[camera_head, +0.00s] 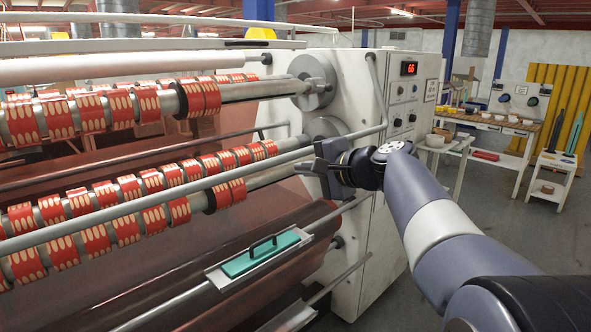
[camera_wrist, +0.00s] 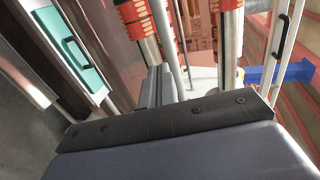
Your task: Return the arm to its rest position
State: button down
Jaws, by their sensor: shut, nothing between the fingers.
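My arm reaches in from the lower right in the head view, with my gripper (camera_head: 312,165) at its end, in front of the machine's white end cabinet (camera_head: 385,215). The fingers point left, close to a grey horizontal rail; I cannot tell whether they touch it. In the wrist view my gripper (camera_wrist: 157,85) shows as narrow dark fingers, shut with nothing held. Two rollers carry red tape rolls, an upper row (camera_head: 90,112) and a lower row (camera_head: 125,226), to the left of my gripper. Red rolls also show in the wrist view (camera_wrist: 135,12).
A teal tray with a black handle (camera_head: 262,254) sits low on the machine, left of my arm. Grey rails (camera_head: 150,200) cross before the rollers. A workbench (camera_head: 490,122) and small table (camera_head: 553,172) stand at the far right. The floor (camera_head: 520,235) right of my arm is open.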

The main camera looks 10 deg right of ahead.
jog(key=v, duration=0.6)
jog(key=shift+s+d+f, duration=0.15)
jog(key=shift+s+d, duration=0.1)
jog(key=shift+w, duration=0.1)
